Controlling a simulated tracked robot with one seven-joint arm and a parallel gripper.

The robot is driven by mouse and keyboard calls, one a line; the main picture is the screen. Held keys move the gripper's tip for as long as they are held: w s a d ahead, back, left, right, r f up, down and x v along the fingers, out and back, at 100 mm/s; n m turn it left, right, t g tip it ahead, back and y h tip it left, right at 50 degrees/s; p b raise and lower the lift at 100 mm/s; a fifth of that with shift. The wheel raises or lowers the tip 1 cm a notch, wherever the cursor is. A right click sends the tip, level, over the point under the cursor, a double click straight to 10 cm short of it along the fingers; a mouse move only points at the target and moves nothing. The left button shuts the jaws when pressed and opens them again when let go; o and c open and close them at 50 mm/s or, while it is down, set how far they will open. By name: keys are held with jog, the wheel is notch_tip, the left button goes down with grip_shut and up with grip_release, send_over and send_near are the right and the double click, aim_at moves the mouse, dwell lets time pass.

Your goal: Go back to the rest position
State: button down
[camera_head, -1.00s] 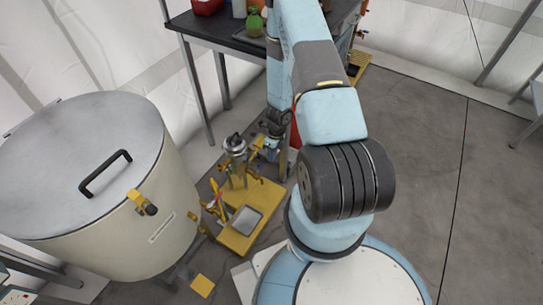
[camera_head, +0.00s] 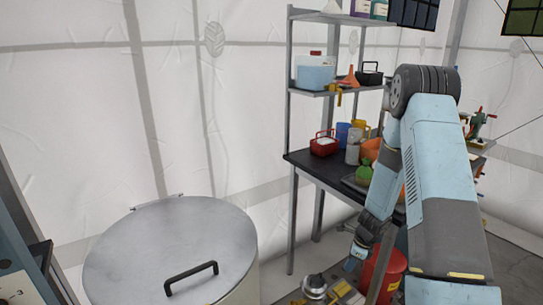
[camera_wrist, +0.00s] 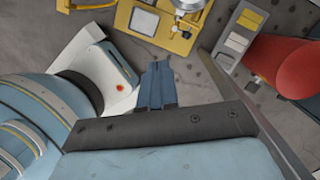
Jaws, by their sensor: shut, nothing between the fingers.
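My gripper (camera_head: 355,260) hangs low at the end of my folded arm, in front of the dark workbench (camera_head: 330,170) in the head view. In the wrist view, my gripper (camera_wrist: 157,70) shows two blue fingers side by side, shut and empty. They point over the grey floor, just below a yellow stand (camera_wrist: 150,22) with a white tray. They appear clear of it.
A large drum (camera_head: 170,255) with a handled metal lid stands at the lower left. A red cylinder (camera_head: 385,275) stands by the bench; a red cylinder (camera_wrist: 285,65) also shows in the wrist view. A shelf (camera_head: 345,92) rises above the bench.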

jog(key=s+a+r+n+t, duration=0.1)
jog(key=s+a+r+n, duration=0.35)
jog(key=r, duration=1.15)
jog(key=s+a+r+n+t, duration=0.15)
jog(key=r+n, duration=0.65)
jog(key=r, duration=0.8)
jog(key=s+r+n+t+h, duration=0.1)
jog(key=s+r+n, duration=0.4)
jog(key=s+r, duration=0.3)
jog(key=s+d+r+n+t+h, duration=0.1)
jog(key=s+r+n, duration=0.4)
jog(key=s, duration=0.8)
notch_tip(320, 180, up, 3)
jog(key=shift+d+f+t+h, duration=0.15)
jog(key=shift+t+h, duration=0.25)
jog(key=shift+t, duration=0.15)
jog(key=shift+n, duration=0.25)
